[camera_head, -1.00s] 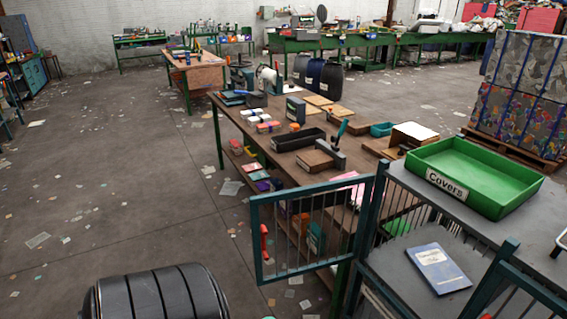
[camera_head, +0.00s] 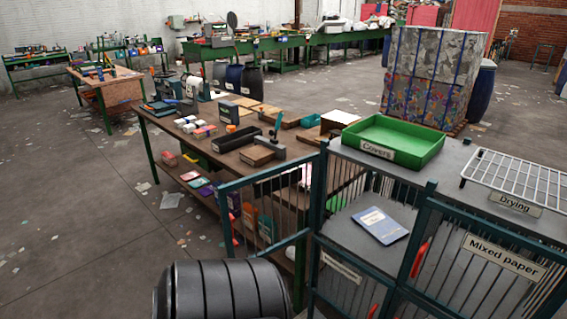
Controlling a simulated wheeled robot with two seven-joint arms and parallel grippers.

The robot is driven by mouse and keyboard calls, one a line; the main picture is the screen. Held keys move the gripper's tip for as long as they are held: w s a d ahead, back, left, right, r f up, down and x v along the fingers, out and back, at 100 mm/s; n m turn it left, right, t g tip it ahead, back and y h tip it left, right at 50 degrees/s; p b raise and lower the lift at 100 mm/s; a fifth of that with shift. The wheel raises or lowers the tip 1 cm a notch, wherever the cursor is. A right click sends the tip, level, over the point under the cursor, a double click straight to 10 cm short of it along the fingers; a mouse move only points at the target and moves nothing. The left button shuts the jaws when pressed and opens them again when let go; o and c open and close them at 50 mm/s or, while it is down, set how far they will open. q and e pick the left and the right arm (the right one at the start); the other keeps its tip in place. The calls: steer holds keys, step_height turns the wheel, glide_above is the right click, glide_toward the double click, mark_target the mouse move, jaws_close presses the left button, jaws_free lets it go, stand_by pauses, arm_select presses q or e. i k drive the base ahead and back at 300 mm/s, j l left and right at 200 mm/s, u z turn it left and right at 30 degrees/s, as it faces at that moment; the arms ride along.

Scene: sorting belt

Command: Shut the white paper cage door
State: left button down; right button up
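The open cage door (camera_head: 222,212) is a teal frame with thin upright bars. It stands swung out to the left of the cage post (camera_head: 318,205), with a small red handle (camera_head: 235,242) near its free edge. Behind the post is the grey-shelved cage, with a blue booklet (camera_head: 381,225) lying on its grey surface. A pale label (camera_head: 341,266) on the cage's lower front is too slanted to read. Neither of my grippers shows in the view.
A black ribbed drum-like thing (camera_head: 225,290) fills the lower foreground, in front of the door. The "Mixed paper" cage (camera_head: 503,257) stands at right, a green "Covers" tray (camera_head: 392,150) and wire rack (camera_head: 515,180) on top. A long workbench (camera_head: 168,128) stands behind the door.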

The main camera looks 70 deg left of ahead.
mark_target(263, 189)
steer(key=k+j, duration=0.1)
steer(key=j, duration=1.4)
steer(key=k+j+z, duration=0.1)
steer(key=j, duration=0.6)
